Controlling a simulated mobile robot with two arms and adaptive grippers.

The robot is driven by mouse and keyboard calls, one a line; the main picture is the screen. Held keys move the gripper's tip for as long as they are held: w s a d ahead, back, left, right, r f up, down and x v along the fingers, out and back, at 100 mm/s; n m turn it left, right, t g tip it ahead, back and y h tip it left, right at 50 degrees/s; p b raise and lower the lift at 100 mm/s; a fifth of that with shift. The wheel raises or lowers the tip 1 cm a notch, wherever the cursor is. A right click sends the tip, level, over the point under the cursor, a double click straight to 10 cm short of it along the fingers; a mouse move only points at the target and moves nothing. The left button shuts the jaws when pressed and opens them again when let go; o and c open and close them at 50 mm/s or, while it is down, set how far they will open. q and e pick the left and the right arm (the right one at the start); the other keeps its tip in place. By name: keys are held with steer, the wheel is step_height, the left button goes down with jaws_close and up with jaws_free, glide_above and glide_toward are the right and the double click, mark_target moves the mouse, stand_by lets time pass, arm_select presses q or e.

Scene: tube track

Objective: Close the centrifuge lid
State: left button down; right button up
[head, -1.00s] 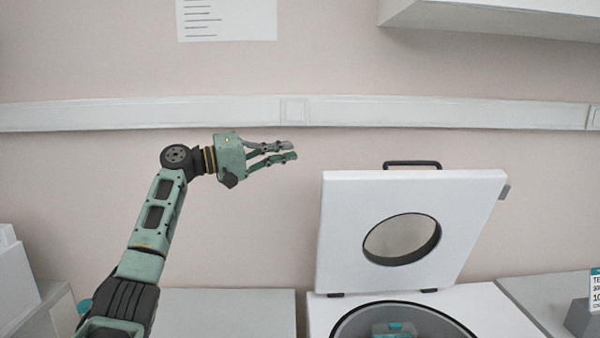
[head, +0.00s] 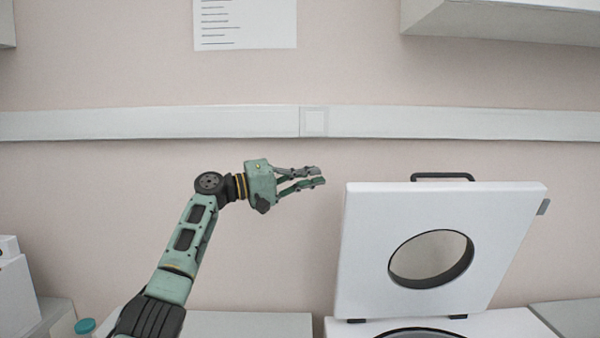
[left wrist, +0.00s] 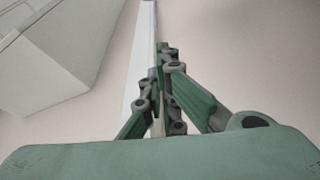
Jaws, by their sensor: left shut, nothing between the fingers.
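The centrifuge lid (head: 374,245) is white with a round window and stands raised, hinged at the back of the centrifuge. A black handle (head: 442,176) is on its top edge. The white centrifuge body (head: 505,324) shows only at the bottom of the head view, with the dark rim of its bowl cut off. My left gripper (head: 320,175) is shut and empty, to the left of the lid at about the height of its top edge, apart from it. Its shut fingers also show in the left wrist view (left wrist: 162,90). My right gripper is not in view.
A pale wall with a white rail (head: 200,121) is behind. A wall cabinet (head: 510,20) hangs at the upper right. White equipment (head: 14,285) and a teal-capped container (head: 85,326) are at the lower left. A grey worktop (head: 250,324) is left of the centrifuge.

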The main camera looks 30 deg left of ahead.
arm_select(q)
steer(key=f+p+x, duration=0.1)
steer(key=p+x, duration=0.2)
steer(key=x, duration=0.3)
steer(key=shift+s+d+f+p, duration=0.1)
steer(key=shift+s+d, duration=0.15)
steer(key=shift+s, duration=0.35)
steer(key=shift+s+d+f+p, duration=0.15)
steer(key=shift+s+d, duration=0.1)
steer(key=shift+s, duration=0.3)
steer(key=shift+s+d+f+p, duration=0.1)
steer(key=shift+s+d, duration=0.1)
steer(key=shift+s, duration=0.4)
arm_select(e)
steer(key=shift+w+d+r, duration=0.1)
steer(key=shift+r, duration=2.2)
